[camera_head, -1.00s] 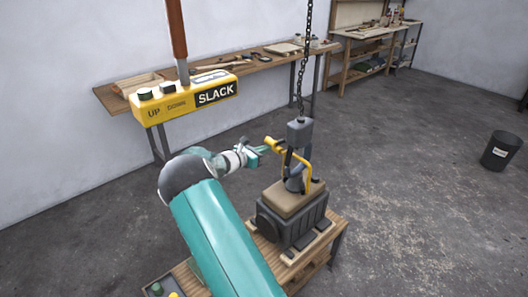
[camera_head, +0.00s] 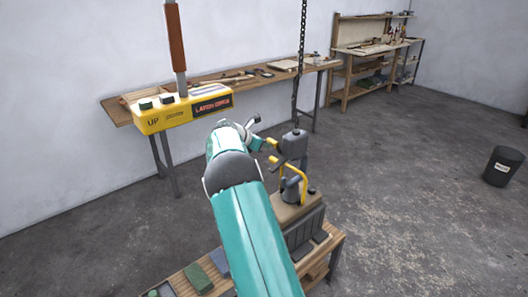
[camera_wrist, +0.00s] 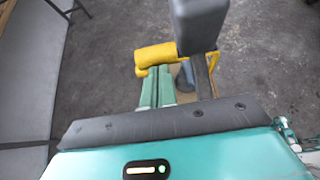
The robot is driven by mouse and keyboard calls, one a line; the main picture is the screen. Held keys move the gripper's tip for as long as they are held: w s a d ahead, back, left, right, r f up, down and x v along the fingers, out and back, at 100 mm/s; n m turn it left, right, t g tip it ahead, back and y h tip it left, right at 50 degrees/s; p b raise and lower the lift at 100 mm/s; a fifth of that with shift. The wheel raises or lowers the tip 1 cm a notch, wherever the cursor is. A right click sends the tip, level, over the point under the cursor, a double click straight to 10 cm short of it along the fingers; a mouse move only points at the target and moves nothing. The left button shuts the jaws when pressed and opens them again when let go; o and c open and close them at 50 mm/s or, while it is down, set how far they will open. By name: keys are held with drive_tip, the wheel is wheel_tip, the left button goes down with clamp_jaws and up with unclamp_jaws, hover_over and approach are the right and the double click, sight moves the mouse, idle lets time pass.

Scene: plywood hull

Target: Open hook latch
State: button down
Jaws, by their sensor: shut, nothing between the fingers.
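The grey hook block (camera_head: 294,143) hangs on a chain above a dark machine (camera_head: 303,228) on a wooden stand. A yellow bar (camera_head: 305,180) curves down its right side. A yellow latch part (camera_head: 272,143) juts from the block's left; it also shows in the wrist view (camera_wrist: 154,55) beside the grey block (camera_wrist: 199,25). My gripper (camera_head: 266,146) is at this latch part. In the wrist view its green fingers (camera_wrist: 157,84) are together and empty, their tips at or just under the yellow part; contact is unclear. The hook's lower part is mostly hidden there.
A yellow control box (camera_head: 183,108) hangs at upper left; its display has red letters that seem to read LATCH OPEN. A workbench (camera_head: 225,82) with tools stands along the wall. A black bin (camera_head: 502,166) is far right. The floor between is clear.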

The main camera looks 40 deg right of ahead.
drive_tip(key=shift+w+d+r, duration=0.25)
drive_tip(key=shift+d+r, duration=0.3)
drive_tip(key=shift+d, duration=0.25)
drive_tip(key=shift+s+d+r, duration=0.15)
drive_tip(key=shift+d+r, duration=0.05)
drive_tip(key=a, duration=1.3)
drive_tip(key=shift+a+r, duration=0.2)
drive_tip(key=shift+a, duration=0.15)
